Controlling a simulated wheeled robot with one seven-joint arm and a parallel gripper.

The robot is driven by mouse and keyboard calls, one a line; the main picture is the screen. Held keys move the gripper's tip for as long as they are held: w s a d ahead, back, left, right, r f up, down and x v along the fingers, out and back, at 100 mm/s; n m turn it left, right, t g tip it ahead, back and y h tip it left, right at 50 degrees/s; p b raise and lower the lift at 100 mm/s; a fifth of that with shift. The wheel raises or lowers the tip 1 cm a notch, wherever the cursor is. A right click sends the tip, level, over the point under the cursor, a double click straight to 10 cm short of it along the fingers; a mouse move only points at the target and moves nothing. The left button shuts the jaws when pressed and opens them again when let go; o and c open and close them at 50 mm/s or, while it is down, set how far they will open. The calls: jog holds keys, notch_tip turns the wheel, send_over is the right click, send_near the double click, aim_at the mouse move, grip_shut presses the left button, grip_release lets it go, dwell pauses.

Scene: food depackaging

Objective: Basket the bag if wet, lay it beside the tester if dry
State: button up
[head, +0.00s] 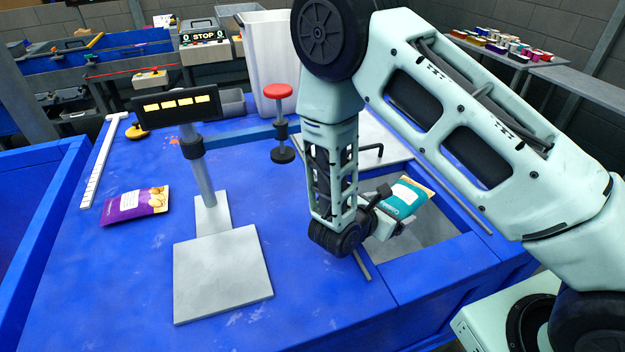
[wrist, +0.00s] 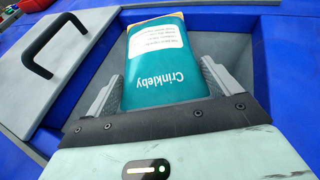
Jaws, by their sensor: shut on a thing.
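My gripper (head: 390,218) is shut on a teal bag (head: 405,196) over a grey recess in the blue worktop. In the wrist view, the bag (wrist: 165,60) stands out between both fingers, with upside-down "Crinkleby" lettering and a pale label. I cannot tell from its surface whether it is wet or dry. A stand with a dark display (head: 178,105) of yellow dashes and a grey square plate (head: 222,275) is at left centre; it may be the tester. The plate is empty. A purple bag (head: 135,205) lies flat to its left. No thing is clearly a basket.
A red-topped post (head: 279,92) stands behind, near a tall white bin (head: 268,45). A pale lid with a black handle (wrist: 50,45) lies beside the recess (head: 425,238). A white strip (head: 103,160) lies at the left. Blue worktop is free around the purple bag.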

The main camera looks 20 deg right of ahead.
jog(key=shift+f, duration=0.15)
jog(key=o, duration=0.8)
jog(key=b+v, duration=0.4)
jog(key=v, duration=1.3)
jog(key=shift+s+a, duration=0.2)
jog(key=s+a+r+m+g+y, duration=0.1)
jog(key=s+r+m+g+y, duration=0.1)
jog(key=s+r+m+y, duration=0.1)
jog(key=s+a+r+m+g+y, duration=0.1)
jog(key=s+a+r+m+y, duration=0.1)
jog(key=s+m+y, duration=0.3)
jog(key=s+a+r+m+g+y, duration=0.1)
jog(key=s+r+m+g+y, duration=0.1)
jog(key=s+r+m+y, duration=0.2)
jog(key=shift+s+a+r+m+g+y, duration=0.1)
jog(key=shift+s+a+m+g+y, duration=0.1)
jog(key=shift+s+m, duration=0.6)
jog(key=shift+s+a+r+m+g+y, duration=0.1)
jog(key=shift+s+m+y, duration=0.1)
jog(key=shift+s+m, duration=0.55)
